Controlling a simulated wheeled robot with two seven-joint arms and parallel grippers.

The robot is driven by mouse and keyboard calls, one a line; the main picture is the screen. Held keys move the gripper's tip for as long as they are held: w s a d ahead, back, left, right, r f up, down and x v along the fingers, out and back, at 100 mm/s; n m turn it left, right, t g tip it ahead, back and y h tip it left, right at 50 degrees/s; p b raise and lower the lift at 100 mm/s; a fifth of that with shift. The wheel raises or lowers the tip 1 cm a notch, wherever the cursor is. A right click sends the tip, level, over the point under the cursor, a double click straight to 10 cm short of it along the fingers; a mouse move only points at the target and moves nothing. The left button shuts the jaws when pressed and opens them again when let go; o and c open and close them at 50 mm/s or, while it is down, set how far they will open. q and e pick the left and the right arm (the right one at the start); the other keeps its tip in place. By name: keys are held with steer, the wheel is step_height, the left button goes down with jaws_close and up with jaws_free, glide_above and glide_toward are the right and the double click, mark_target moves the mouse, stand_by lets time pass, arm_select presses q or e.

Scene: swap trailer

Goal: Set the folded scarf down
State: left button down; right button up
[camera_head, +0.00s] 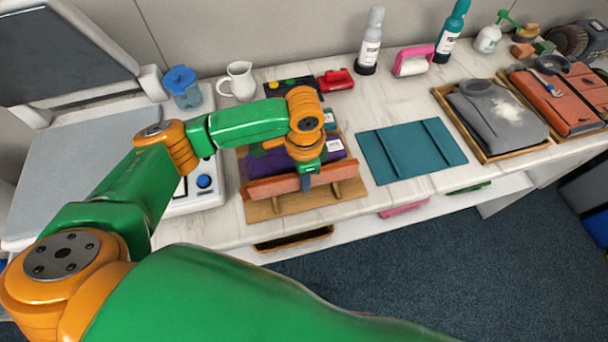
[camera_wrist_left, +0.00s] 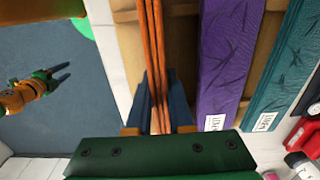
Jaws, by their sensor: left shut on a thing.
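My left gripper (camera_head: 306,184) is shut on the terracotta folded scarf (camera_head: 272,187), pinching its edge-on layers between dark fingers. In the left wrist view the scarf (camera_wrist_left: 155,35) stands on edge between the fingertips. It is above or at the front of a wooden rack (camera_head: 262,211); I cannot tell whether it touches the wood. A purple folded scarf (camera_wrist_left: 225,60) with a white label lies beside it, apart from it. A teal folded scarf (camera_wrist_left: 283,70) is beyond that. My right gripper (camera_wrist_left: 62,72) shows small over the floor, its fingers apart and empty.
A teal mat (camera_head: 410,152) lies bare right of the rack. A white jug (camera_head: 238,82), red stapler-like item (camera_head: 336,80) and bottles (camera_head: 370,42) stand behind.

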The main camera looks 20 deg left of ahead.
arm_select(q)
steer(key=c, duration=0.8)
jaws_free()
steer(key=shift+f, duration=0.1)
